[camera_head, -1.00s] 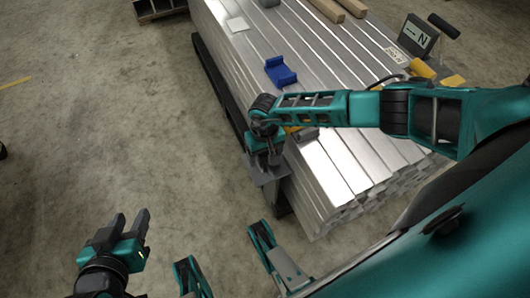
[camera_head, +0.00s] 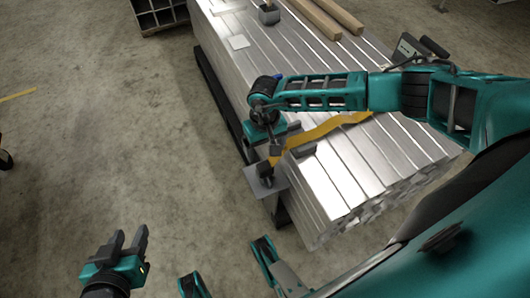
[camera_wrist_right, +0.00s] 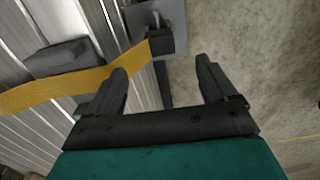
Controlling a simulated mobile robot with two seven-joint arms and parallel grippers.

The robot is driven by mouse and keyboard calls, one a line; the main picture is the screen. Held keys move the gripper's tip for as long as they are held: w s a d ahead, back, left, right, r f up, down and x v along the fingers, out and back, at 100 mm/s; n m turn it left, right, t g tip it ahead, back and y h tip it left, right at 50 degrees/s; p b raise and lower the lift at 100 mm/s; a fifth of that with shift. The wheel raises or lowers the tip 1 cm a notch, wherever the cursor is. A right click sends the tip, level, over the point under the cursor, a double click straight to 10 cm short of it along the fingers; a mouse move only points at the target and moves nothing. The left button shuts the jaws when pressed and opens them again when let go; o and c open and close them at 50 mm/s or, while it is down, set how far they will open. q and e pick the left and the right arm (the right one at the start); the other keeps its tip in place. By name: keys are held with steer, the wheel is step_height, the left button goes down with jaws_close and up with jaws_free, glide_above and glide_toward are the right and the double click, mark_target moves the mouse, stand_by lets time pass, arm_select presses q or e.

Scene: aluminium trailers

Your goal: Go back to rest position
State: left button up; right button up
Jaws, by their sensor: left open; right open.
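My left gripper (camera_head: 128,240) is open and empty above the bare floor at the lower left of the head view. My right gripper (camera_head: 284,140) hangs over the near left edge of the aluminium bar stack (camera_head: 340,165). In the right wrist view my right gripper (camera_wrist_right: 162,70) is open, with nothing between its fingers. A yellow strap (camera_head: 335,124) lies across the bars and down to a grey plate (camera_head: 268,186) at the stack's side. In the wrist view the strap (camera_wrist_right: 50,90) passes behind the left finger.
A dark metal rack (camera_head: 158,14) stands at the back left.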

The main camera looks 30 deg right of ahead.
steer(key=shift+r, duration=0.75)
